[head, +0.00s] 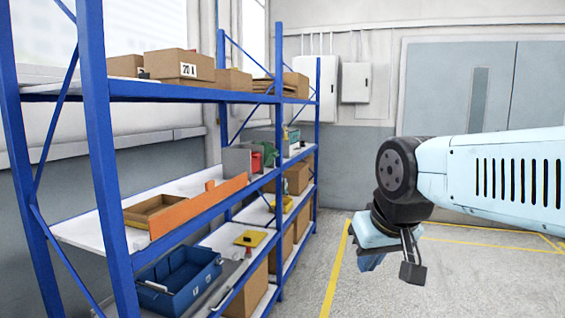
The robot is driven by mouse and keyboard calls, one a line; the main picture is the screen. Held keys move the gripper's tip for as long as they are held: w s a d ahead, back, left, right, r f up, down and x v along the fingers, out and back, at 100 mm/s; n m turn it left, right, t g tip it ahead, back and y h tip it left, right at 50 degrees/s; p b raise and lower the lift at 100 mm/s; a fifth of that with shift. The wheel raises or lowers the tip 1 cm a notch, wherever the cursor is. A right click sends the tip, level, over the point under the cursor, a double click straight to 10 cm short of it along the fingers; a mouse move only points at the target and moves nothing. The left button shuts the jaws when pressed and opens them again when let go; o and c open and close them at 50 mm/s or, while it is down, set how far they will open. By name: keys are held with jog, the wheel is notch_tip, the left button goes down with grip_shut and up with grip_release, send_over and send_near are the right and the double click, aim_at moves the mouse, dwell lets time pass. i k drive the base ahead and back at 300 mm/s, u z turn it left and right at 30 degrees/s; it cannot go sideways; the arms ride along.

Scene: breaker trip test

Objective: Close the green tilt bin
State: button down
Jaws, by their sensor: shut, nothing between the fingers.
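A small green object (271,154) sits far along the middle shelf, partly behind a red item. It may be the green tilt bin, but it is too small to tell, and I cannot see whether it is open. My gripper (370,262) hangs at the end of my arm on the right, over the floor and well apart from the shelves. It is shut and empty, pointing down.
A blue-framed shelf rack (98,140) runs along the left. It holds cardboard boxes (180,65), an orange-edged tray (200,207), a red item (258,158) and a blue crate (180,280). The floor (470,285) right of the rack is clear.

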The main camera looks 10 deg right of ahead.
aim_at(265, 155)
jog(key=u, duration=0.05)
jog(key=k, duration=0.3)
jog(key=z, duration=0.6)
jog(key=i, duration=2)
jog(key=u, duration=0.2)
